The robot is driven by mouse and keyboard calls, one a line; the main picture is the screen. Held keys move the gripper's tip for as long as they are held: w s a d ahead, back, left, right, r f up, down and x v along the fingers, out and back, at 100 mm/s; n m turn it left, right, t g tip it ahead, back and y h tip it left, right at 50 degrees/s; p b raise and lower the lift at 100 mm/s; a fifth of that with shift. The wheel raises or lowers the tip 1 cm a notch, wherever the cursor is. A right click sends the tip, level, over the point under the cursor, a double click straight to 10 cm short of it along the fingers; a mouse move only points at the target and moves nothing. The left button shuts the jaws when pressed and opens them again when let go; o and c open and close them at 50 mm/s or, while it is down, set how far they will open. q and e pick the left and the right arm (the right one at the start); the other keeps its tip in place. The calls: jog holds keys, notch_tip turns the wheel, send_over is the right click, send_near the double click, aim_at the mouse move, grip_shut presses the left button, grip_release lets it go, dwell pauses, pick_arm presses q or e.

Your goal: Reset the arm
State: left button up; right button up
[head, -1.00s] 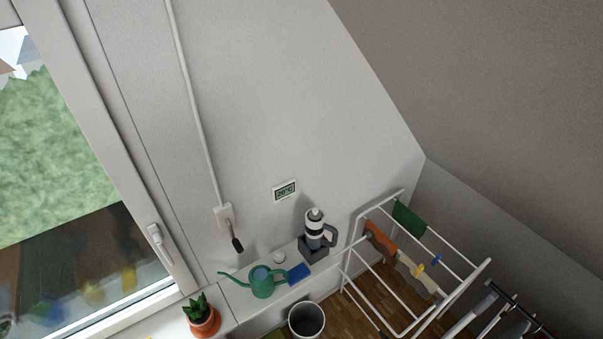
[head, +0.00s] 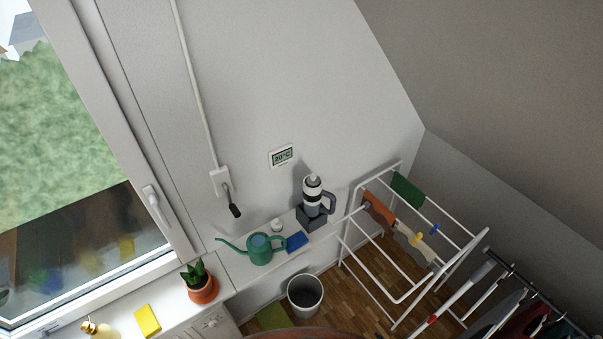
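Neither of my grippers is in the head view, so whether they are open or shut is hidden. A rounded brownish shape shows at the bottom edge, right of centre; I cannot tell what it is. A white cabinet front (head: 212,324) with a small knob shows at the bottom left, below the ledge. No open drawer can be made out.
A ledge holds a potted plant (head: 201,285), a yellow sponge (head: 147,320), a green watering can (head: 260,250), a blue cloth or sponge (head: 296,242) and a grey-white jug-like device (head: 314,204). A bin (head: 305,294) stands on the wooden floor. A drying rack (head: 405,245) stands right.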

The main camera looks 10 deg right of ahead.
jog(key=s+d+f+m+g+b, duration=0.1)
jog(key=s+f+b, duration=0.4)
jog(key=f, duration=0.8)
jog(key=s+f+m+g+b, duration=0.2)
jog(key=s+f+g+b, duration=0.2)
jog(key=s+f, duration=0.7)
jog(key=s+d+f+m+g+b, duration=0.1)
jog(key=s+f+b, duration=0.5)
jog(key=f, duration=1.1)
jog(key=shift+s+d+m+g, duration=0.3)
jog(key=shift+s+m+g, duration=0.4)
jog(key=shift+s, duration=0.25)
